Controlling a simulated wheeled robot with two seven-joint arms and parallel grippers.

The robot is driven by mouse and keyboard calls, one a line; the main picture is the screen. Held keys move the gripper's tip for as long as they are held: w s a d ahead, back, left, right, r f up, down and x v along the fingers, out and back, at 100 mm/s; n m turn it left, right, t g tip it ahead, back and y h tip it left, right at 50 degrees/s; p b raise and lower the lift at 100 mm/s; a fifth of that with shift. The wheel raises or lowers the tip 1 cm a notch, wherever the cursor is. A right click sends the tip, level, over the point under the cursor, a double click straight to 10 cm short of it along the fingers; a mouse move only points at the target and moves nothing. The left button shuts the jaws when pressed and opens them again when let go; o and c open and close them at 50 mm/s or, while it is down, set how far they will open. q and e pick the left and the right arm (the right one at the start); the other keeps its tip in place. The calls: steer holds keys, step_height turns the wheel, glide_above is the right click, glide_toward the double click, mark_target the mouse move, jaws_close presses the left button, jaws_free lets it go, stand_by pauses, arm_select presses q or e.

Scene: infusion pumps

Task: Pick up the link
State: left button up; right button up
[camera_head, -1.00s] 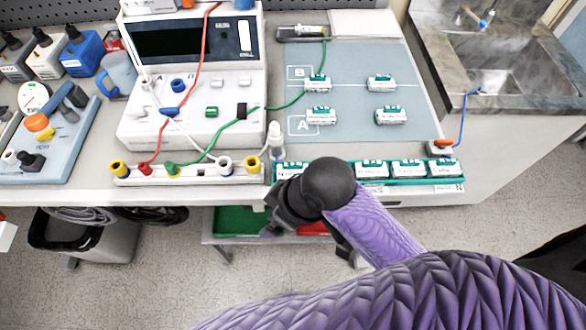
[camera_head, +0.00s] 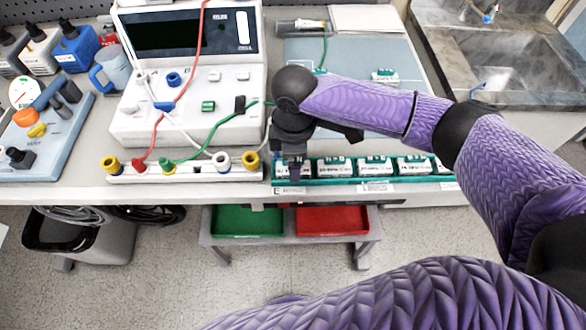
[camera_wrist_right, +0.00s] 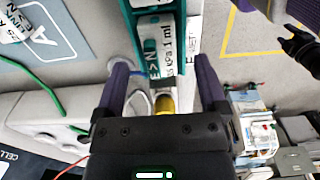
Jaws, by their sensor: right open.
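Several small white blocks with green tops, which I take to be the links, sit in a green rack (camera_head: 350,180) along the bench's front edge. Visible ones include this link (camera_head: 334,166). My right gripper (camera_head: 291,172) points down at the rack's left end and hides part of it. In the right wrist view, its two fingers (camera_wrist_right: 161,64) are spread apart, with the rack's end and a white labelled link (camera_wrist_right: 151,38) ahead between them. No grip on the link shows. I cannot tell whether the fingers reach beside it.
A white strip with coloured sockets (camera_head: 185,170) lies left of the rack. A white instrument (camera_head: 185,100) with red, white and green leads stands behind it. Another link (camera_head: 385,77) sits on the blue-grey mat (camera_head: 345,52). Green (camera_head: 247,221) and red (camera_head: 331,220) trays are below the bench.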

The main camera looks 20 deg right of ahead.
steer(key=shift+f, duration=0.85)
steer(key=shift+r, duration=0.1)
jaws_close()
steer(key=shift+r, duration=0.1)
